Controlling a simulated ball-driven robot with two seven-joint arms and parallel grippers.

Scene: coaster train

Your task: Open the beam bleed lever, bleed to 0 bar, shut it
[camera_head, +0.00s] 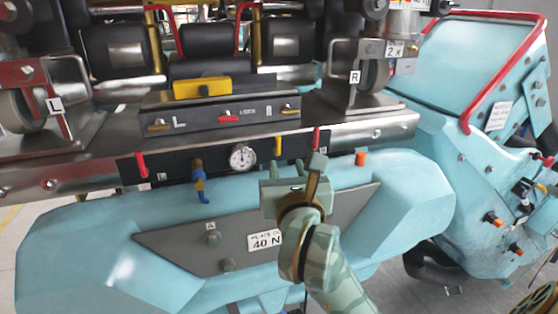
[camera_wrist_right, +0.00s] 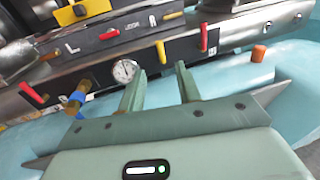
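A dark panel (camera_head: 258,152) runs along the front of the machine's beam. It carries a round white gauge (camera_head: 242,157), a brass valve with a blue handle (camera_head: 202,190) hanging down, a yellow lever (camera_head: 278,145) and red levers at the left (camera_head: 141,164) and right (camera_head: 317,138). I cannot read which is the bleed lever, nor the gauge value. My right gripper (camera_head: 294,184) is in front of the panel, below the yellow lever. In the wrist view its fingers (camera_wrist_right: 160,82) are apart with nothing between them; the gauge (camera_wrist_right: 124,71) and yellow lever (camera_wrist_right: 160,51) lie beyond. My left gripper is out of view.
A light-blue body bulges below the panel, with a grey plate (camera_head: 185,245) marked 40 N. An orange cap (camera_head: 361,158) stands right of my gripper. Above is a grey box (camera_head: 220,115) with small levers and a yellow block (camera_head: 202,87).

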